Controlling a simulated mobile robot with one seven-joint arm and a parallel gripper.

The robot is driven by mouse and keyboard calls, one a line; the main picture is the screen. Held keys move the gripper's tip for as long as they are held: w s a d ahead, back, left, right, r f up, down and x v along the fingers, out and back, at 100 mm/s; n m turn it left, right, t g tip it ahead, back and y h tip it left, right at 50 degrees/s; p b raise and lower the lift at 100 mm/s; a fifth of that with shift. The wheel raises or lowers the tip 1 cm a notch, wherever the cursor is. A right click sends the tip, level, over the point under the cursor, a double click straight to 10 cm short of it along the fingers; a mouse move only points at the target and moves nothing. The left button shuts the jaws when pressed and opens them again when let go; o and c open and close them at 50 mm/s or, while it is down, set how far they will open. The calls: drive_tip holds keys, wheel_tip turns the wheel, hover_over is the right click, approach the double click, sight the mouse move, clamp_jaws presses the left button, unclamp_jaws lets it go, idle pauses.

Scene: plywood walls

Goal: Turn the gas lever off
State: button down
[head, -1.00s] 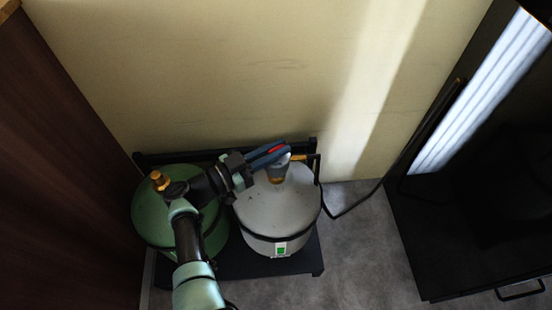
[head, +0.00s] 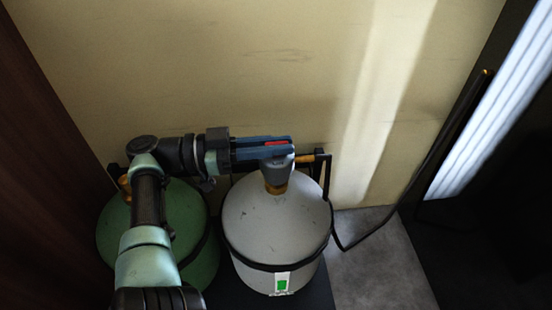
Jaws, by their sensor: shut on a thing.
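The red gas lever (head: 275,143) shows as a small strip between the blue fingers of my gripper (head: 280,148). It sits at the top of the grey regulator (head: 276,172), above a brass collar on the grey gas bottle (head: 272,222). My gripper comes in from the left, lies level in the picture and is shut on the lever. The fingers hide most of the lever.
A green bottle (head: 120,235) stands left, partly behind my arm. A black hose (head: 383,225) runs from the brass outlet right and up along the wall. A dark wood panel (head: 40,200) closes the left side. Grey floor (head: 370,265) is clear at right.

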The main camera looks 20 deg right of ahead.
drive_tip(key=shift+g+b, duration=0.3)
drive_tip(key=shift+b, duration=0.15)
drive_tip(key=c, duration=0.9)
unclamp_jaws()
